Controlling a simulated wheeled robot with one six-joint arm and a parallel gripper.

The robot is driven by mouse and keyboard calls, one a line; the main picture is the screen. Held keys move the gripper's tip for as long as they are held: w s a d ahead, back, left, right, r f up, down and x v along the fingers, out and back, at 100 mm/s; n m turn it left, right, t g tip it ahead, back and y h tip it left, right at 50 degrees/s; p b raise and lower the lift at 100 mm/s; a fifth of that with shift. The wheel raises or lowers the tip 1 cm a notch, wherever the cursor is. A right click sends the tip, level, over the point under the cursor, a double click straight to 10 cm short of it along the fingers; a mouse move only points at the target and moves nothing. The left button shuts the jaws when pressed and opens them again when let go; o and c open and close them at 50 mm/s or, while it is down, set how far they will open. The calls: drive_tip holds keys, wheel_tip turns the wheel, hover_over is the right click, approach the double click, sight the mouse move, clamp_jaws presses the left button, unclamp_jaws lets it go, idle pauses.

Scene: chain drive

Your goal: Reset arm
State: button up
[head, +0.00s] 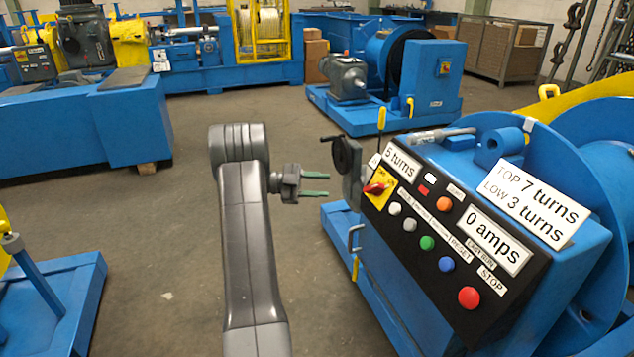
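My arm (249,230) rises from the bottom of the head view and bends at the top. My gripper (316,186) points right, with two green fingers apart and nothing between them. It is just left of a black handwheel (347,155) on the blue machine, and I see a small gap between them. The machine's black control panel (412,244) is to the right. It has a red switch on a yellow plate (378,190), an orange button (444,203), a green button (427,243), a blue button (446,264) and a red STOP button (468,297).
Signs on the panel read "5 turns" (401,163) and "0 amps" (494,238); a white card (533,205) reads "TOP 7 turns LOW 3 turns". A blue frame (60,300) stands at lower left. Blue machines stand behind. The grey floor (190,270) left of my arm is clear.

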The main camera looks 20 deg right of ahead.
sight(370, 187)
drive_tip(key=b+x, duration=0.2)
drive_tip(key=x, duration=1.2)
drive_tip(key=shift+b, duration=0.4)
drive_tip(key=shift+a, duration=0.1)
drive_tip(key=shift+w+a, duration=0.15)
drive_tip(key=shift+a, duration=0.1)
drive_tip(key=p+v, duration=0.3)
drive_tip(key=v, duration=1)
drive_tip(key=b+x, duration=0.3)
drive_tip(key=x, duration=1)
drive_tip(key=shift+s+d+f, duration=0.15)
drive_tip(key=shift+s+d, duration=0.05)
drive_tip(key=shift+d, duration=0.15)
drive_tip(key=n+t+h, duration=0.1)
drive_tip(key=n, duration=0.2)
drive_tip(key=shift+a+n+t, duration=0.15)
drive_tip(key=shift+n+t, duration=0.15)
drive_tip(key=n+t, duration=0.1)
drive_tip(key=n, duration=0.1)
drive_tip(key=n+t+h+p, duration=0.1)
drive_tip(key=n+t, duration=0.1)
drive_tip(key=n, duration=0.1)
drive_tip(key=shift+t+h, duration=0.3)
